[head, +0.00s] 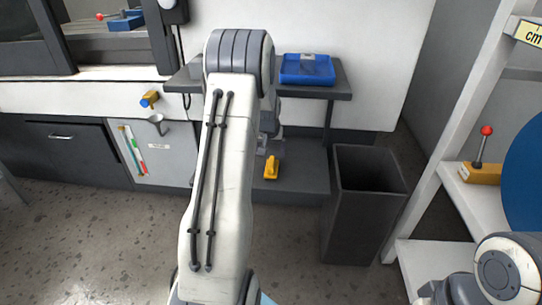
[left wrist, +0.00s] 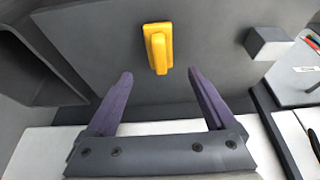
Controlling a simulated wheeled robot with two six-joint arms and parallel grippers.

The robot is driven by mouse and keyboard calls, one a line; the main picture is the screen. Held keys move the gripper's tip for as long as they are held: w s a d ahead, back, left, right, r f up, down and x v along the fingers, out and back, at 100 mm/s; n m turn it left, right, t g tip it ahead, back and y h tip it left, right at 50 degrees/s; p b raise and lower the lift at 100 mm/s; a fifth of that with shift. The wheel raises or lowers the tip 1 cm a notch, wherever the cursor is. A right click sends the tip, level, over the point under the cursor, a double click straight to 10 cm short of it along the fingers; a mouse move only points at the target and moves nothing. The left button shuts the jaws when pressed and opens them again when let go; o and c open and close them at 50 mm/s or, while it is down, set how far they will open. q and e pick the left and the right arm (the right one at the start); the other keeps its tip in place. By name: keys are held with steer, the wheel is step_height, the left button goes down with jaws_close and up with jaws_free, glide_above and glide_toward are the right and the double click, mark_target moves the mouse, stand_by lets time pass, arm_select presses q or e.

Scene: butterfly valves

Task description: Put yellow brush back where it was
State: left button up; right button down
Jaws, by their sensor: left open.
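The yellow brush (head: 271,167) lies on the dark lower shelf (head: 300,180) of the small stand in the head view. In the left wrist view the yellow brush (left wrist: 158,45) lies on a flat dark grey surface, beyond the fingertips. In the head view my left arm hides most of the left gripper (head: 263,148). My right gripper is not in view; only a part of my right arm shows at the lower right.
A blue tray (head: 307,69) sits on the stand's upper shelf. A tall dark bin (head: 365,205) stands right of the stand. A white shelf rack (head: 435,250) is at the right.

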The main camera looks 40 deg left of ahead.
arm_select(q)
steer(key=s+d+r+m+h, duration=0.1)
steer(key=d+r+m, duration=0.15)
steer(key=d, duration=0.65)
steer(key=s+d+r+m+h, duration=0.1)
steer(key=d+r, duration=0.3)
steer(key=d, duration=0.5)
steer(key=s+d+r+m+g+h, duration=0.1)
steer(key=s+d+m, duration=0.1)
steer(key=s+d, duration=0.35)
steer(key=s+d+r+m, duration=0.2)
steer(key=s+d, duration=0.1)
steer(key=d, duration=0.6)
steer(key=s+d+m+g, duration=0.1)
steer(key=s+d+m, duration=0.2)
steer(key=s, duration=0.8)
steer(key=s+d+m+g, duration=0.2)
steer(key=s+d, duration=0.3)
steer(key=s, duration=0.6)
steer(key=shift+s+d+r+m, duration=0.15)
steer(key=shift+d+r+m, duration=0.15)
steer(key=shift+m, duration=0.35)
steer(key=shift+r, duration=0.1)
step_height(320, 180, up, 28)
steer(key=p, duration=2.8)
steer(key=shift+r+p, duration=0.15)
steer(key=shift+p, duration=0.15)
